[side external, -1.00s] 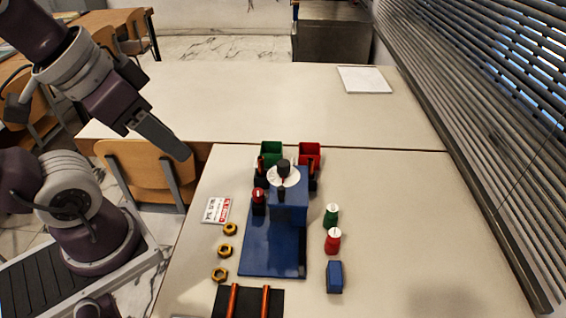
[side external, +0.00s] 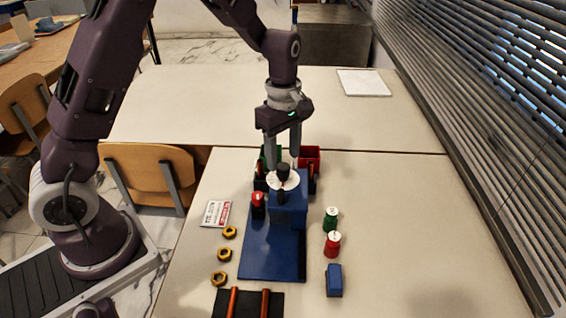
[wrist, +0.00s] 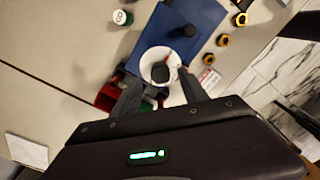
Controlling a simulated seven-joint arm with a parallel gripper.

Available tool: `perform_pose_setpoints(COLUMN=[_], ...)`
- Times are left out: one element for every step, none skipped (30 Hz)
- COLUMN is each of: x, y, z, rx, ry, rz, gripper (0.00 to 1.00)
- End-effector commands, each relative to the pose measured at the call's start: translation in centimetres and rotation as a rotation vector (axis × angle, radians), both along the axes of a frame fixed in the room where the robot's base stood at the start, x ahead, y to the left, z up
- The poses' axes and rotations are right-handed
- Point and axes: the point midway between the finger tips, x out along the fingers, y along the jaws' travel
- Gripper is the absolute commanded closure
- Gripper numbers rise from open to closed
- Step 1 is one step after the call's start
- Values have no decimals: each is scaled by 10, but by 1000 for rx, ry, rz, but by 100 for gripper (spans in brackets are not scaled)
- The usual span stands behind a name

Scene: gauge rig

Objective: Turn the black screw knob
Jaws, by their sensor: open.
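The black screw knob (side external: 283,170) stands on top of the white round dial (side external: 287,181) of the blue gauge rig (side external: 290,208). In the wrist view the knob (wrist: 160,72) shows as a dark round top on the white disc (wrist: 148,60). My gripper (side external: 283,165) points down over the rig with its fingers apart. In the wrist view its fingers (wrist: 163,80) lie on either side of the knob, with space around it. Whether a finger touches the knob I cannot tell. The gripper holds nothing.
Green (side external: 331,219) and red (side external: 333,244) capped pieces and a blue block (side external: 335,280) lie right of the blue base plate (side external: 270,255). Yellow nuts (side external: 224,252) and a white card (side external: 216,213) lie left. A red bin (side external: 309,158) stands behind. The table's right side is clear.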

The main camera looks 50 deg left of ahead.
Motion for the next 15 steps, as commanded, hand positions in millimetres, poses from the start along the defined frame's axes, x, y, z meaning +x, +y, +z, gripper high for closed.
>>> perform_pose_setpoints(x=[-1, -1, -1, -1, -1, -1, -1, -1, -1, -1, -1, -1, -1, -1, -1], y=[0, 0, 0, 0, 0, 0, 0, 0, 0, 0, 0, 0, 0, 0, 0], z=[-9, -14, -20, -23, -26, -29, -30, -31, -31, -31, -31, -31, -31, -31, -31], rx=[0, 0, 0, 0, 0, 0, 0, 0, 0, 0, 0, 0, 0, 0, 0], ry=[5, 5, 3, 3, 2, 2, 2, 2, 1, 1, 1, 1, 1, 1, 1], rz=[1, 0, 0, 0, -1, -1, -2, -2, -2, -3, -3, -3, -3, -3, -3], gripper=[49, 49, 49, 49, 49, 49, 49, 49, 49, 49, 49, 49, 49, 49, 57])
